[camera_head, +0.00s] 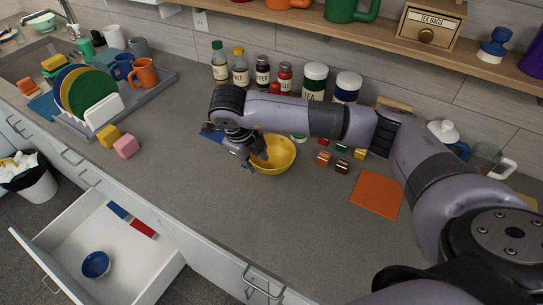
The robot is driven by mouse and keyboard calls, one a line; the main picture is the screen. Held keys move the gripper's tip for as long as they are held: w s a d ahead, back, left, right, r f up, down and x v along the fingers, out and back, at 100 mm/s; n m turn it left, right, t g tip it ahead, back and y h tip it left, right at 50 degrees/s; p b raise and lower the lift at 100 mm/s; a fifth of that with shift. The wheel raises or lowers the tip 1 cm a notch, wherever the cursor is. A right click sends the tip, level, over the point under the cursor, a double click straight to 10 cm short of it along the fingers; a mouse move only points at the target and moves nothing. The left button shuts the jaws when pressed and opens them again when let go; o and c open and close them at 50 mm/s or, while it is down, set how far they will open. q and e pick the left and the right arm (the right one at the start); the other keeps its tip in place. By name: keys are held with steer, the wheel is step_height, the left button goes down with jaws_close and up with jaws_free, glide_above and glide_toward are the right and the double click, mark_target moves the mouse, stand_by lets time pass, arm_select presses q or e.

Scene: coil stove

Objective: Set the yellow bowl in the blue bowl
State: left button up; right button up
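The yellow bowl (278,154) stands upright on the grey counter, left of the picture's orange mat. My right gripper (246,160) points down at the bowl's left rim, and its fingers overlap that rim in the picture. Whether they are open, touching or shut on it cannot be told. The wrist hides part of the bowl's far left side. The small blue bowl (96,264) sits inside the open white drawer, at its front left. My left gripper does not show.
The open drawer (160,270) also holds flat blue and red pieces. Several jars and bottles (315,82) line the wall behind my arm. Small boxes (341,167) and an orange mat (376,195) lie to the right. A dish rack (150,90) stands left. The front middle counter is clear.

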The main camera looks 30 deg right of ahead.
mark_target(259, 167)
steer(key=x, duration=0.1)
steer(key=p+x, duration=0.1)
steer(key=x, duration=0.1)
steer(key=p+x, duration=0.1)
steer(key=shift+s+d+f, duration=0.1)
steer(key=shift+d+f, duration=0.05)
steer(key=shift+d, duration=0.2)
steer(key=shift+f, duration=0.3)
steer(key=shift+c, duration=0.3)
jaws_close()
